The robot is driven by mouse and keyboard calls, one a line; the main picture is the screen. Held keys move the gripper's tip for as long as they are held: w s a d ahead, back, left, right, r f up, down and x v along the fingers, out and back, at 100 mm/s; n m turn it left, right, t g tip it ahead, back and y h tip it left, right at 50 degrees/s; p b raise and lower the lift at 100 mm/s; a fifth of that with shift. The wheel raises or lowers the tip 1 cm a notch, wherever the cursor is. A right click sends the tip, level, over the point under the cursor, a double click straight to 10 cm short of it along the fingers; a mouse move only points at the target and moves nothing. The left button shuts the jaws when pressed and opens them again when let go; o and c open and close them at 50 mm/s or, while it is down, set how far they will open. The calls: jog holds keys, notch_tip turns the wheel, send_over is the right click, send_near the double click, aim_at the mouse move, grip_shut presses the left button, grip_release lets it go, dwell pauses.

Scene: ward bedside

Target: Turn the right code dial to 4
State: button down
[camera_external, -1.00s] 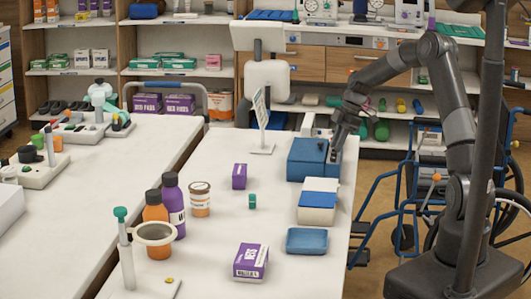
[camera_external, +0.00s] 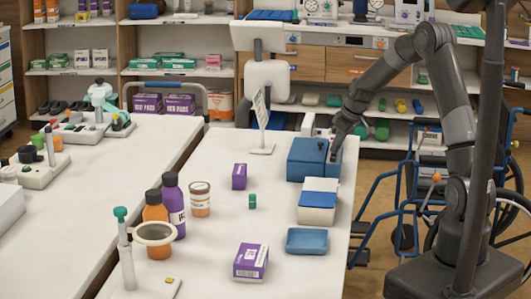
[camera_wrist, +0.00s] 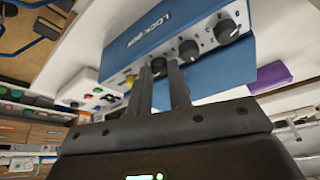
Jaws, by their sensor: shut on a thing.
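The blue lock box (camera_external: 306,160) stands near the right edge of the white table. In the wrist view, the box (camera_wrist: 180,40) appears with its lettering upside down and a row of black dials on its face. My gripper (camera_wrist: 160,70) is shut on the dial at the left end of this row, the right code dial (camera_wrist: 158,65). The fingers partly hide it, and its setting cannot be read. Two other dials, the middle one (camera_wrist: 188,49) and the far one (camera_wrist: 226,30), are untouched. In the external view, my gripper (camera_external: 333,156) is at the box's right side.
A white and blue box (camera_external: 317,207) and a blue tray (camera_external: 306,240) stand in front of the lock box. A purple box (camera_external: 239,176) and a sign stand (camera_external: 261,148) are to its left. A wheelchair (camera_external: 420,200) is beside the table's right edge.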

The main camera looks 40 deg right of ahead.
jog(key=m+h, duration=0.1)
jog(key=m, duration=0.3)
jog(key=a+m+h, duration=0.1)
jog(key=m, duration=0.1)
jog(key=shift+t+h, duration=0.3)
jog(key=m+h, duration=0.1)
jog(key=m, duration=0.2)
jog(key=m+g+h, duration=0.1)
jog(key=m, duration=0.2)
jog(key=shift+w+a, duration=0.1)
jog(key=shift+a, duration=0.05)
jog(key=m, duration=0.2)
jog(key=m+g+h, duration=0.1)
jog(key=m, duration=0.2)
jog(key=shift+w+a+g, duration=0.1)
jog(key=shift+w+g, duration=0.1)
jog(key=shift+g, duration=0.1)
jog(key=m+g, duration=0.1)
jog(key=m, duration=0.4)
jog(key=shift+w+g+h, duration=0.2)
jog(key=shift+g+h, duration=0.2)
jog(key=shift+m, duration=0.3)
jog(key=c, duration=1.6)
grip_release()
jog(key=v, duration=1)
jog(key=shift+r, duration=0.35)
